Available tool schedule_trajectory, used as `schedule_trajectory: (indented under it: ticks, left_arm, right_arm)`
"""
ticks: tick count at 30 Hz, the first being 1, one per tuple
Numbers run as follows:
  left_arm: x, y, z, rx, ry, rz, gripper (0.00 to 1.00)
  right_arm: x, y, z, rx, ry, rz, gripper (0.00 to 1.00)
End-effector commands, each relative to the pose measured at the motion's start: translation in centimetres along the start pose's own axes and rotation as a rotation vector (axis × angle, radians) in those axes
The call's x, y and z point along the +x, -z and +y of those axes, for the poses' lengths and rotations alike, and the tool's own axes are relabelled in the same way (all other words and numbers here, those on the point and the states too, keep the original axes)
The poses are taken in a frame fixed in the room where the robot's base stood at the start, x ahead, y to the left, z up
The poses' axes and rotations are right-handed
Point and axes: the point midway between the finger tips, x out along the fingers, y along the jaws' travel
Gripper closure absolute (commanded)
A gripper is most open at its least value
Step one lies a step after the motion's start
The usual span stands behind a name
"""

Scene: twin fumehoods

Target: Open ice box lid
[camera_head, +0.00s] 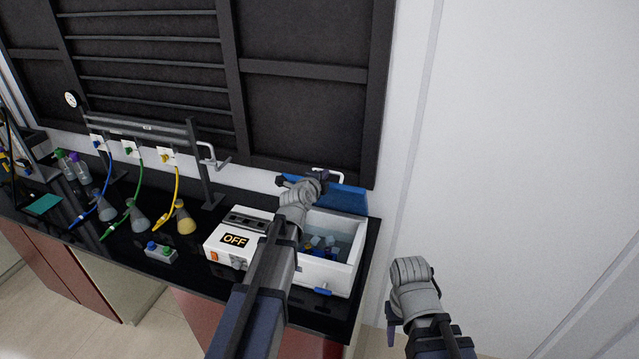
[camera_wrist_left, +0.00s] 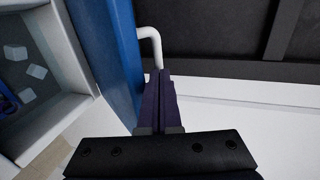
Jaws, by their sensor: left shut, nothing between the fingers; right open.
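The white ice box (camera_head: 345,272) stands at the right end of the bench, with ice cubes (camera_head: 322,243) and blue items inside. Its blue lid (camera_head: 345,198) stands raised at the back, so the box's inside shows. My left gripper (camera_head: 322,178) is shut and empty at the top of the lid. In the left wrist view its fingers (camera_wrist_left: 161,85) are beside the blue lid (camera_wrist_left: 108,50), close to the white handle (camera_wrist_left: 151,42); I cannot tell whether they touch it. My right gripper (camera_head: 391,337) is open and empty, right of the bench.
A white device marked OFF (camera_head: 235,240) stands left of the box, partly behind my left arm. Flasks (camera_head: 185,220), coloured hoses and a small button box (camera_head: 161,252) are further left. A dark panelled wall (camera_head: 300,110) rises close behind the lid.

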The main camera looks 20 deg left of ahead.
Motion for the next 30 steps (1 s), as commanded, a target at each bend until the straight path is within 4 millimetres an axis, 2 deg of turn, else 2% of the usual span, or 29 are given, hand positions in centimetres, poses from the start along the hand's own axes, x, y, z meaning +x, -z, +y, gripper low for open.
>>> schedule_trajectory:
  ticks: [13,17,24,27,30]
  left_arm:
    - [0.7,0.0,-0.5,0.001,0.0,0.0,1.0]
    - [2.3,-0.1,-2.1,0.002,0.0,0.0,1.0]
    - [7.2,-0.2,-5.0,0.002,0.001,0.0,1.0]
    - [7.8,-0.1,-5.2,0.001,0.001,-0.001,1.0]
    - [7.7,-0.1,-5.1,0.0,0.001,-0.001,1.0]
  right_arm:
    - [-0.3,0.0,0.0,0.0,0.0,0.0,0.5]
    - [-1.3,-0.1,0.1,-0.001,0.0,0.0,0.5]
    - [-2.6,-0.2,0.2,-0.002,0.0,-0.001,0.5]
    - [-2.6,-0.2,0.2,-0.002,0.0,-0.001,0.5]
    - [-2.5,-0.2,0.2,-0.002,0.0,-0.001,0.5]
